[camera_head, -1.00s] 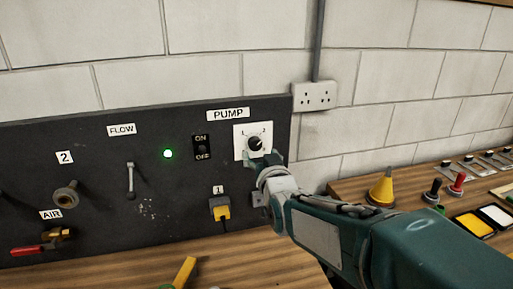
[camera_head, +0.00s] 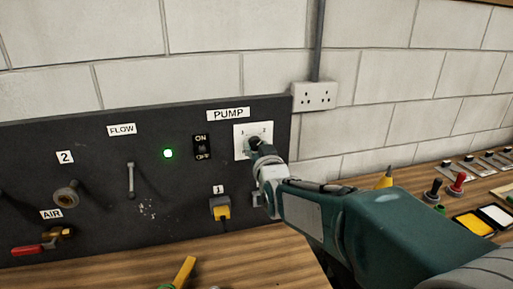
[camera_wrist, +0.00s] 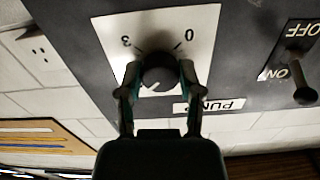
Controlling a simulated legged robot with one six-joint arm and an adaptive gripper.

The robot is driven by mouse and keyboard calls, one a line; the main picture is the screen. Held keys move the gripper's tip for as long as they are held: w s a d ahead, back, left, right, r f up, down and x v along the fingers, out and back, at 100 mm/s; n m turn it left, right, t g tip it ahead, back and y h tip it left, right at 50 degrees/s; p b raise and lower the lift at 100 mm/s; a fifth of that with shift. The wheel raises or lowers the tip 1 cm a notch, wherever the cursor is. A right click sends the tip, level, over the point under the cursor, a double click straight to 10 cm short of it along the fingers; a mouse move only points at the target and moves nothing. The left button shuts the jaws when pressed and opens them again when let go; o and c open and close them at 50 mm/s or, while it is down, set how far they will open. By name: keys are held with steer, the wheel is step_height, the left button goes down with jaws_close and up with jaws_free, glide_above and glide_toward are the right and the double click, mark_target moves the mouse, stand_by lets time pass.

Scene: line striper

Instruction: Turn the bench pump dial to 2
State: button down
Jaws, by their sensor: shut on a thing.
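The pump dial (camera_head: 254,144) is a round black knob on a white plate (camera_head: 241,129), below the PUMP label (camera_head: 228,114) on the dark panel. In the wrist view the dial (camera_wrist: 158,72) shows a pale pointer mark at its lower left, and the plate (camera_wrist: 112,30) shows the numbers 3 and 0 upside down. My gripper (camera_wrist: 157,80) has one finger on each side of the dial and is shut on it. In the head view my gripper (camera_head: 259,151) covers the dial's lower right, and the pointer is hidden.
An ON/OFF switch (camera_head: 202,147) and a lit green lamp (camera_head: 168,154) are left of the dial. A yellow plug (camera_head: 221,210) sits below. A wooden bench (camera_head: 240,262) runs underneath. A wall socket (camera_head: 315,96) is at upper right.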

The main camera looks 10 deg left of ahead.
steer(key=shift+n, duration=0.3)
steer(key=shift+c, duration=1.3)
jaws_free()
steer(key=shift+a, duration=0.1)
steer(key=v, duration=1.2)
steer(key=shift+f, duration=0.1)
